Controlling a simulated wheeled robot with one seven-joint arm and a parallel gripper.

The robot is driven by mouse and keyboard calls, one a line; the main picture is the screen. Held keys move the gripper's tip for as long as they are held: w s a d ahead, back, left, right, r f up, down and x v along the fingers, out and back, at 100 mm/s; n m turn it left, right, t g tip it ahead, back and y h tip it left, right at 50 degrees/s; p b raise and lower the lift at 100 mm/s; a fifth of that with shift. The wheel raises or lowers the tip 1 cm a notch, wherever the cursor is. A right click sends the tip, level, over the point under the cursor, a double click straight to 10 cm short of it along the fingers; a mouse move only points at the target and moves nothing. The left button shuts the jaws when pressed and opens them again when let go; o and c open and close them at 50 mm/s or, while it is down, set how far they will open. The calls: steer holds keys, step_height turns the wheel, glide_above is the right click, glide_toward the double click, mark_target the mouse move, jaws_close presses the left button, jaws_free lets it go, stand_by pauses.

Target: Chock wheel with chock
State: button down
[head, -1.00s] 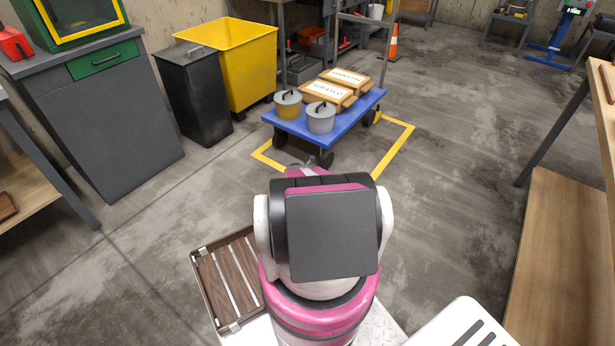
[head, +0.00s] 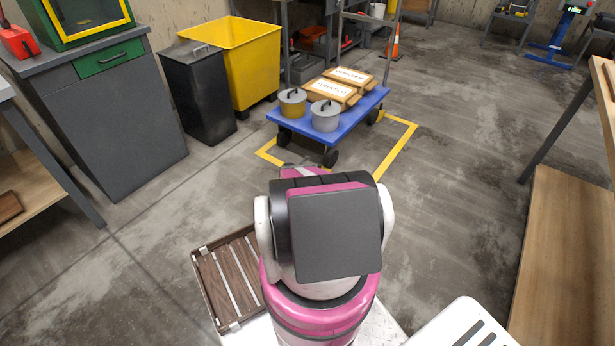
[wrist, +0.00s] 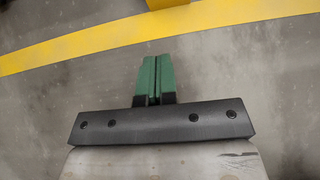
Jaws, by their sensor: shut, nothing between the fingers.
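A blue cart (head: 352,121) stands on the floor inside a yellow taped outline (head: 402,150). Its dark wheels show below the deck: a near wheel (head: 330,157), a left wheel (head: 284,137) and a right wheel (head: 372,116). In the wrist view my gripper (wrist: 156,62) has its green fingers together, with nothing held, over bare concrete just short of the yellow tape (wrist: 110,43). A yellow block (wrist: 167,3) is cut off by that view's top edge; I cannot tell whether it is the chock. In the head view my arm hides the gripper.
A wooden bench (head: 562,250) is at right. Floor right of the cart is clear.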

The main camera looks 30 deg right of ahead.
steer(key=shift+v, duration=0.9)
